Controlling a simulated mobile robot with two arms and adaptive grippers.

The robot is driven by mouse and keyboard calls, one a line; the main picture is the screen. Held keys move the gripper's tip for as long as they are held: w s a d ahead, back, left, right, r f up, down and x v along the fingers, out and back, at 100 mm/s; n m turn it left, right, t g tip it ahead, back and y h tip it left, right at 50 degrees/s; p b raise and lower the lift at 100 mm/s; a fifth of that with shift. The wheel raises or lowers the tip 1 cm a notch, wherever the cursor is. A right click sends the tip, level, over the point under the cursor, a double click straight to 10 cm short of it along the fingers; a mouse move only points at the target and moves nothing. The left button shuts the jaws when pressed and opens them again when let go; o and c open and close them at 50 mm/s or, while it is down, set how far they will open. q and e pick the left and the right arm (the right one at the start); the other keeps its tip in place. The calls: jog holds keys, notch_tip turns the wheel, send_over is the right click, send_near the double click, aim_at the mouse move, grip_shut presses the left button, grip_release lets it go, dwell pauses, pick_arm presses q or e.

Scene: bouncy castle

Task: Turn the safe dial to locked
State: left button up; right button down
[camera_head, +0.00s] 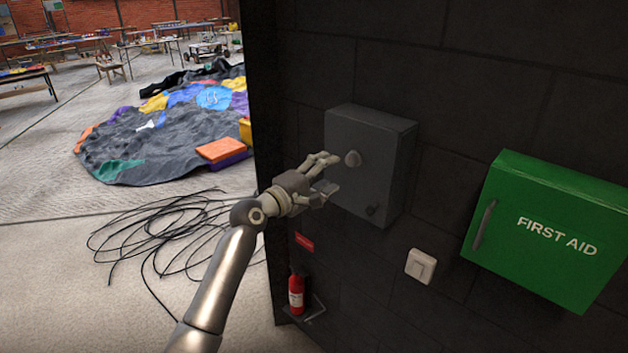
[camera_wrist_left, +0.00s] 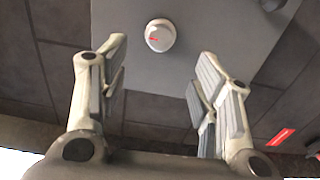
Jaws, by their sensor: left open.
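The safe (camera_head: 365,150) is a dark grey box fixed to the dark block wall. Its round pale dial (camera_head: 352,158) sits on the front face, and a small dark knob (camera_head: 371,210) is lower down. My left gripper (camera_head: 333,172) is open just in front of the safe, close to the dial. In the left wrist view the white dial (camera_wrist_left: 160,35) with a red mark pointing left lies beyond and between the open fingertips (camera_wrist_left: 158,65), and nothing is between the fingers. The grey safe face (camera_wrist_left: 220,30) fills the upper middle there. My right gripper is out of view.
A green first aid box (camera_head: 540,230) hangs to the right of the safe. A white switch (camera_head: 421,266) is below it. A red fire extinguisher (camera_head: 296,292) stands low on the wall. Black cables (camera_head: 165,235) and a deflated bouncy castle (camera_head: 165,140) lie on the floor at left.

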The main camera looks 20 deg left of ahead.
pick_arm(q)
jog(key=shift+v, duration=2)
jog(key=s+a+f+m+g+y+b, duration=0.1)
jog(key=s+f+m+g+y+b, duration=0.2)
jog(key=f, duration=1.9)
jog(key=s+f+m+g+y+b, duration=0.1)
jog(key=s+f+g+b, duration=0.3)
jog(key=f, duration=1.8)
jog(key=s+d+f+m+g+y+b, duration=0.1)
jog(key=s+f+m+g+b, duration=0.2)
jog(key=s+f, duration=1.5)
jog(key=s+d+f+m+g+b, duration=0.1)
jog(key=s+f+m+g, duration=0.1)
jog(key=s+f, duration=0.5)
jog(key=s+d+f+m+g+b, duration=0.1)
jog(key=s+f+m, duration=0.3)
jog(key=s, duration=1.1)
jog(key=s+d+f+m+g+y+b, duration=0.1)
jog(key=s+f+m+g+b, duration=0.1)
jog(key=s+f, duration=0.9)
jog(key=shift+s+d+m+g, duration=0.35)
jog(key=shift+s+m+g, duration=0.2)
jog(key=shift+m, duration=0.35)
